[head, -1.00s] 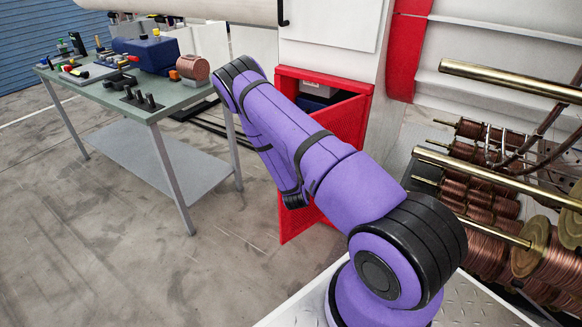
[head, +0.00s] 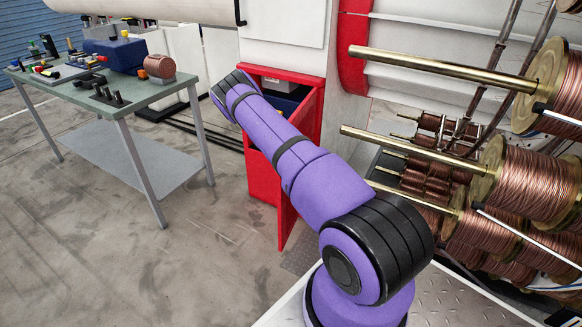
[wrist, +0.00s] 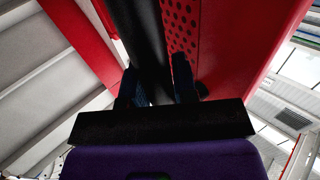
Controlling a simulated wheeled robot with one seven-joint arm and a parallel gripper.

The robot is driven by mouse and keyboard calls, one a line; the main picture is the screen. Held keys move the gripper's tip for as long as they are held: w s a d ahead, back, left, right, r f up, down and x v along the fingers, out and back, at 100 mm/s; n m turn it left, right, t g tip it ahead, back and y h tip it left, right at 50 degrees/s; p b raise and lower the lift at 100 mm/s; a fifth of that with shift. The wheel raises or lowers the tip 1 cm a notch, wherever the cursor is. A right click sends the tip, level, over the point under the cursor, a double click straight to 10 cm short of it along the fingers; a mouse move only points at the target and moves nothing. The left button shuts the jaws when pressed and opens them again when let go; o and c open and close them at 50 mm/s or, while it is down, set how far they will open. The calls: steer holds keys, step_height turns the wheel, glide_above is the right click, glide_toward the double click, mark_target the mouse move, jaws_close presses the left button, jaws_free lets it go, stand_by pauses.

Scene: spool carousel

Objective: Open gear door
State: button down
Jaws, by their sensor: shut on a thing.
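The red gear door (head: 311,122) stands swung out from the red cabinet (head: 260,178) and is seen nearly edge-on in the head view. The upper opening shows beside it. In the wrist view, the door's perforated red panel (wrist: 183,28) is close by. A long black bar (wrist: 146,35), which looks like the door handle, runs between the two fingers of my gripper (wrist: 156,82), and the gripper is shut on it. In the head view my gripper is hidden behind my purple arm.
A pale box and a blue bin (head: 284,102) sit inside the cabinet. A green-topped workbench (head: 150,96) with tools stands at left. Copper wire spools (head: 540,180) on brass rods (head: 430,62) crowd the right.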

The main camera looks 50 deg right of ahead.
steer(key=shift+d+r, duration=0.15)
steer(key=shift+r, duration=0.1)
steer(key=c, duration=1)
jaws_free()
steer(key=shift+o, duration=0.5)
steer(key=shift+s+f, duration=0.1)
steer(key=shift+s, duration=0.05)
steer(key=v, duration=1)
steer(key=shift+s, duration=0.3)
